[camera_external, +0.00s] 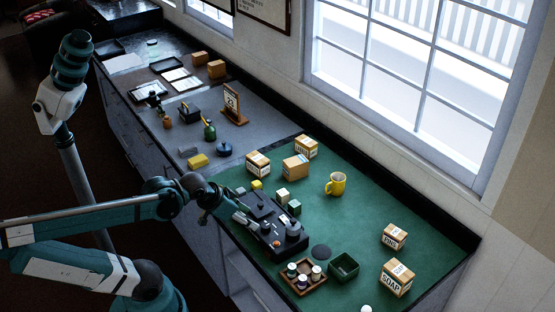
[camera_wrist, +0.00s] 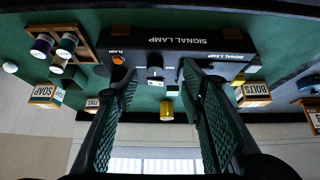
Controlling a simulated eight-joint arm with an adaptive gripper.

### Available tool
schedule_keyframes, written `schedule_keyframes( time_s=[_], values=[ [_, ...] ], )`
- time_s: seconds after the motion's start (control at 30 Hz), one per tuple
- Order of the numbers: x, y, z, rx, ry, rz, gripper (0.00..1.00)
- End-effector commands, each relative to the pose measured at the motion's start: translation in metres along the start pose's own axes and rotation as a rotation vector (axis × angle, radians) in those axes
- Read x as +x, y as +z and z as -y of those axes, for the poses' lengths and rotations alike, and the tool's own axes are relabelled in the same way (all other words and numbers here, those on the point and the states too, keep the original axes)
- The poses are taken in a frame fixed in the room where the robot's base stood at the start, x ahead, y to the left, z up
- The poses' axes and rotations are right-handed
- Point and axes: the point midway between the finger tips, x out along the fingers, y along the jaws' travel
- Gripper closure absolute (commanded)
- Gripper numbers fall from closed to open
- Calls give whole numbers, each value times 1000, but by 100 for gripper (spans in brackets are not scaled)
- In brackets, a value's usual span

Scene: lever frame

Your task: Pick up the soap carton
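The soap carton (camera_external: 396,279) is a tan box with a white top and the word SOAP on its side. It stands upright on the green mat (camera_external: 360,215) near the right end of the counter. In the wrist view the soap carton (camera_wrist: 45,95) is at the far left, well outside my fingers. My gripper (camera_external: 243,216) is over the left side of the black signal lamp box (camera_external: 270,222), far to the left of the carton. In the wrist view my gripper (camera_wrist: 155,75) has its two fingers wide apart with nothing held between them.
A similar smaller carton (camera_external: 394,236) stands behind the soap. A green open box (camera_external: 343,266) and a wooden tray (camera_external: 290,284) of small pots lie between the lamp box and soap. A yellow mug (camera_external: 336,184) and several cartons stand farther back. The mat's middle right is clear.

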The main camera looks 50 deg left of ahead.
Motion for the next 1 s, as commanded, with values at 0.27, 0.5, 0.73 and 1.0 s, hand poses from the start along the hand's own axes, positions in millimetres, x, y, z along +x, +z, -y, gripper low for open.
schedule_keyframes(
  time_s=[0.27,0.5,0.73,1.0],
  values=[
    [0,0,0,0,0,0,60],
    [0,0,0,0,0,0,51],
    [0,0,0,0,0,0,48],
    [-1,-5,-2,-15,4,5,48]
  ],
)
